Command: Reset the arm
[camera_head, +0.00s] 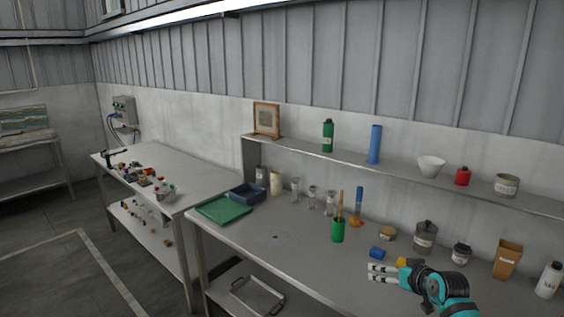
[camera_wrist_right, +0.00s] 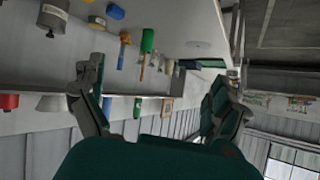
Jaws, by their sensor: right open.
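My right gripper (camera_head: 385,272) is above the front part of the near steel table (camera_head: 300,262), at the lower right of the head view. Its two fingers point left and are apart, with nothing between them. In the right wrist view the open fingers (camera_wrist_right: 155,105) frame the shelf and wall, and the picture is upside down. A blue cap-like object (camera_head: 377,253) lies on the table just behind the fingers. My left gripper is not in the head view.
A green tray (camera_head: 224,209) and blue bin (camera_head: 247,194) lie left. A shelf (camera_head: 400,174) runs above. The table's left-middle is mostly clear.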

